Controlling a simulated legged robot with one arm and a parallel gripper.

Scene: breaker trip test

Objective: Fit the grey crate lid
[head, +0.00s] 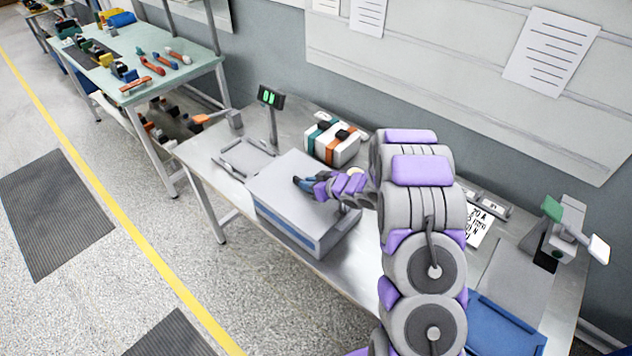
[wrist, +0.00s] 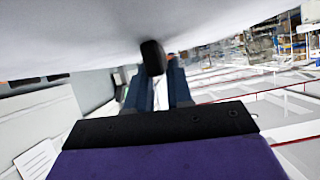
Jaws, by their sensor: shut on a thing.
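The grey crate lid (head: 285,170) is a broad, pale panel on top of a grey box-like crate (head: 285,232) with a blue band along its front side. I cannot tell whether the lid is fully seated. My gripper (head: 302,183) is over the lid's top, its dark blue fingers low against it. In the wrist view, the fingers of my gripper (wrist: 160,82) are close to a black knob (wrist: 152,57) on the pale lid (wrist: 110,35), and they are shut on it.
A green-lit display (head: 270,97) stands on a post behind the crate. A white block with coloured bands (head: 332,142) is close behind. A blue tray (head: 505,325) and a green-headed device (head: 560,230) are at the right. A tool bench (head: 140,60) stands at the left.

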